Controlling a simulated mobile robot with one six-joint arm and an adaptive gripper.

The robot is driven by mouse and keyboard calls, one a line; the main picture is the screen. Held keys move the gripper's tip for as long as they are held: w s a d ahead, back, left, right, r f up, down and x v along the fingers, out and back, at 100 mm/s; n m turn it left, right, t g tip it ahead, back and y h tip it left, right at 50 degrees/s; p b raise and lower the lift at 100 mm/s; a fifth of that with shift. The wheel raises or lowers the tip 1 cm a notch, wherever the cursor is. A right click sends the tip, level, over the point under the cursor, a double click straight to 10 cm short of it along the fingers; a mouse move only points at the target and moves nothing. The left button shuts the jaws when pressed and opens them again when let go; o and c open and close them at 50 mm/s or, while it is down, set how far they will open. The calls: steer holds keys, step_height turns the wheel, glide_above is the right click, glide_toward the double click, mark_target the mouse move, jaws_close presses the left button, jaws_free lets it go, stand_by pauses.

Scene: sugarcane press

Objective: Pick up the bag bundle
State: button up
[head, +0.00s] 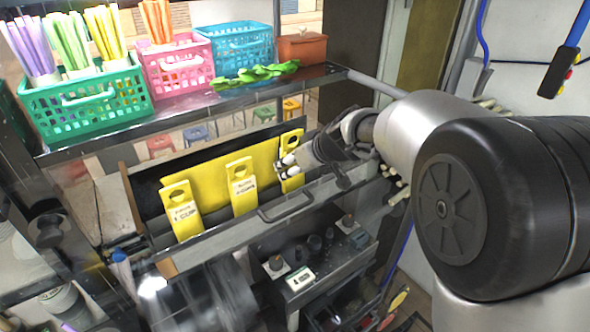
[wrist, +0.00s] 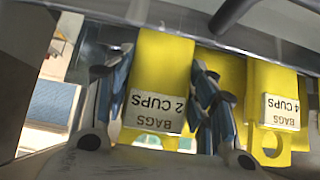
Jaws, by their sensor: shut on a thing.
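A yellow bag bundle labelled "BAGS 2 CUPS" (wrist: 160,70) is between my two fingers in the wrist view. In the head view it is the rightmost bundle (head: 292,143), at the metal tray's front edge. My gripper (head: 286,166) is shut on it, with a finger on each side; the wrist view also shows my gripper (wrist: 160,85). A middle bundle labelled 4 cups (head: 241,187) stands to its left in the head view and also shows at the right of the wrist view (wrist: 270,75). A 1-cup bundle (head: 181,205) is farther left.
A larger yellow sheet (head: 215,165) lies behind the bundles. A metal handle (head: 285,206) is below them on the tray front. Above is a shelf (head: 180,106) with green (head: 85,100), pink (head: 175,66) and blue (head: 243,50) baskets. Room around my gripper is tight.

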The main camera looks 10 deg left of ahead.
step_height(320, 180, up, 26)
steer(key=p, duration=0.6)
stand_by(0.5)
